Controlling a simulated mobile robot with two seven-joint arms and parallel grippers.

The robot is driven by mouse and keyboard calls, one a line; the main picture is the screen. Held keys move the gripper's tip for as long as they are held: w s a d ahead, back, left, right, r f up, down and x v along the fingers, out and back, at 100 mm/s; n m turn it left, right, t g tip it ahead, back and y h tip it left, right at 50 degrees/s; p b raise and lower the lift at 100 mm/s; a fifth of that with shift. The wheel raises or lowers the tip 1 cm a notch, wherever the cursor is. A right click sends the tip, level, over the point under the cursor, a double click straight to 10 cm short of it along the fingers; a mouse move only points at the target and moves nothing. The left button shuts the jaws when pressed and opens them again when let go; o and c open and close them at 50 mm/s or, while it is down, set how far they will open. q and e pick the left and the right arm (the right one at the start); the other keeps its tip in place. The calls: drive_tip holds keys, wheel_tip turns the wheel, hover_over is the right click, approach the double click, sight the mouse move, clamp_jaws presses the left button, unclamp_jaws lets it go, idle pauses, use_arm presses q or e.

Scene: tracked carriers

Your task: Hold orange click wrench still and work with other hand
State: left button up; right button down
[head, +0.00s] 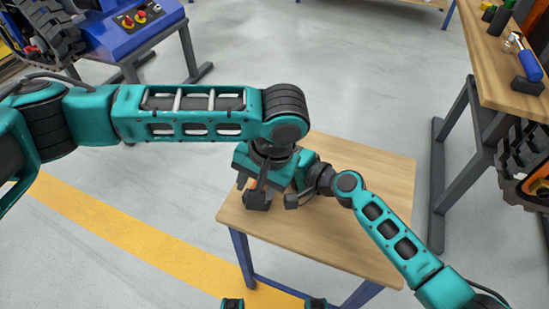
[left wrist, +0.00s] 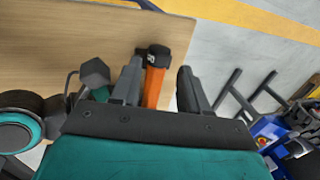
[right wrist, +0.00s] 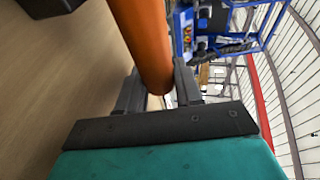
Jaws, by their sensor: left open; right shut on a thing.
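The orange click wrench has an orange handle (left wrist: 154,88) and a black head (left wrist: 157,55) in the left wrist view. My left gripper (left wrist: 160,82) is open, with one finger on each side of the handle; I cannot tell whether they touch it. My right gripper (right wrist: 158,88) is shut on the orange handle, which runs up between its fingers in the right wrist view (right wrist: 140,40). In the head view both grippers meet over the small wooden table (head: 350,240), and my arms hide most of the wrench.
A dark object (right wrist: 45,6) lies at the table's edge of the right wrist view. A workbench (head: 490,65) with a blue-handled tool (head: 527,62) stands at the right. A blue control panel (head: 140,20) is at the upper left. Grey floor with a yellow stripe (head: 110,235) surrounds the table.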

use_arm(q)
drive_tip(key=shift+x, duration=2.45)
drive_tip(key=shift+c, duration=0.4)
